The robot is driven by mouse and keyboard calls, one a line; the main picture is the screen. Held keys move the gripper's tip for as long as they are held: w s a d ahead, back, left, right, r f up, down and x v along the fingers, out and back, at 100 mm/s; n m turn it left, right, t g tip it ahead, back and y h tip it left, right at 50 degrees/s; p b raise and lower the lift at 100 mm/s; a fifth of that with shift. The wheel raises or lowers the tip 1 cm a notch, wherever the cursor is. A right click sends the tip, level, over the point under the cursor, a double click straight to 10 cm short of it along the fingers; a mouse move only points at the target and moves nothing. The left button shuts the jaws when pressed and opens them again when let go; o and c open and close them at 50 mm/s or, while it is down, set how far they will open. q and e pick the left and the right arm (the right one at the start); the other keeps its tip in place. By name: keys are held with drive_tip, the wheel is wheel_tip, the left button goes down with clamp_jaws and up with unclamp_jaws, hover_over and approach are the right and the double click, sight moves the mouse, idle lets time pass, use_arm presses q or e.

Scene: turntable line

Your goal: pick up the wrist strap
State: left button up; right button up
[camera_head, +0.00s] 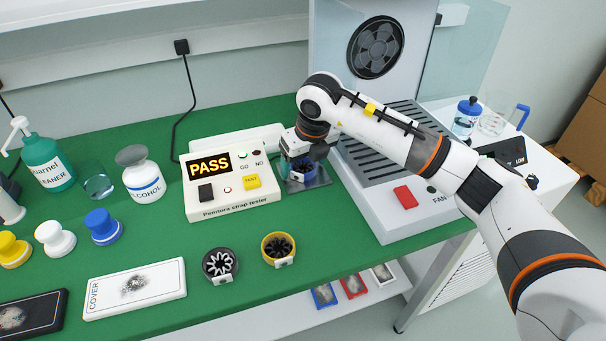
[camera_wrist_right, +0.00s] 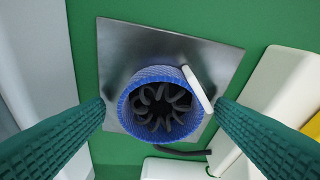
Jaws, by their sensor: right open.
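The blue wrist strap (camera_wrist_right: 133,112) is a ribbed round band with black coils inside and a white tab at its side. It stands on a square metal plate (camera_wrist_right: 220,58) on the green bench. In the head view the strap (camera_head: 305,171) is partly hidden by my right gripper (camera_head: 296,163). That gripper is open, with its teal ribbed fingers on either side of the strap in the right wrist view; I cannot tell whether they touch it. A black strap (camera_head: 220,265) and a yellow strap (camera_head: 278,248) lie nearer the front edge. My left gripper is not in view.
The strap tester (camera_head: 233,190), reading PASS, stands just left of the plate. A white fan unit (camera_head: 405,222) stands to the right. Bottles, including the alcohol bottle (camera_head: 141,178), stand at the left. A white cover box (camera_head: 135,288) lies in front.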

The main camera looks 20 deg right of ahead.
drive_tip(key=shift+c, duration=0.3)
drive_tip(key=c, duration=1)
